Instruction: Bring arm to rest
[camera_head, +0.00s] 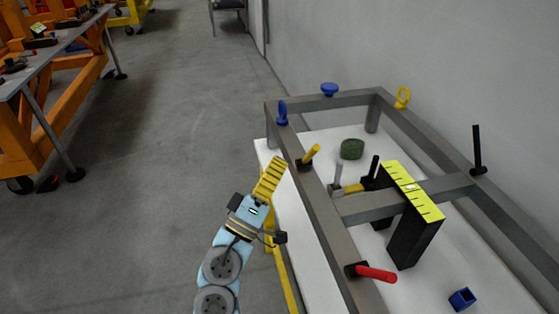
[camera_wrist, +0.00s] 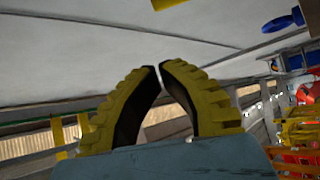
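My arm rises from the bottom of the head view. My gripper (camera_head: 273,166), with ribbed yellow fingers, points up and to the right, in the air just left of the grey frame (camera_head: 318,215). In the wrist view the fingertips of my gripper (camera_wrist: 160,68) nearly meet, with only a thin gap. Nothing is held between them. The space between the finger bases is empty.
The frame sits over a white-topped table (camera_head: 322,140) and carries yellow, red, blue and black handles. A black block with a yellow top (camera_head: 413,189) stands on it. Orange workbenches (camera_head: 70,98) are at upper left. The floor (camera_head: 165,150) between is clear.

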